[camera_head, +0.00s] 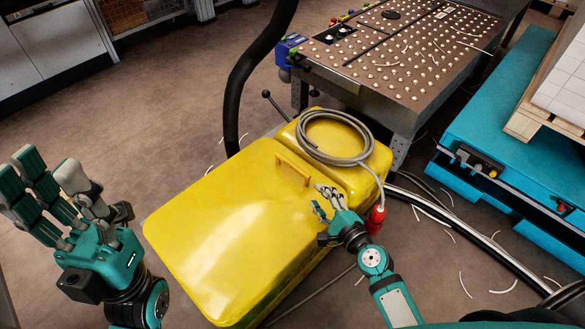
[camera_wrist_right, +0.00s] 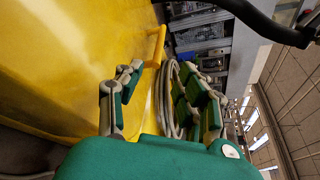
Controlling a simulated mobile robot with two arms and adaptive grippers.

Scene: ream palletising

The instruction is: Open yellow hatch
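The yellow hatch (camera_head: 225,225) is the large lid of a yellow box on the floor. It looks shut. Its yellow bar handle (camera_head: 293,166) is at the lid's upper right edge. My right gripper (camera_head: 324,200) is just right of and below the handle, over the box, apart from the handle and empty. In the right wrist view, the hatch (camera_wrist_right: 75,60) fills the left and the handle (camera_wrist_right: 154,46) lies beyond the spread fingers (camera_wrist_right: 163,85). My left gripper (camera_head: 50,178) is raised left of the box, fingers spread, holding nothing.
A coiled grey cable (camera_head: 335,150) lies on the box's smaller rear section, with a red plug (camera_head: 376,215) hanging by its side. A black hose (camera_head: 240,85) rises behind the box.

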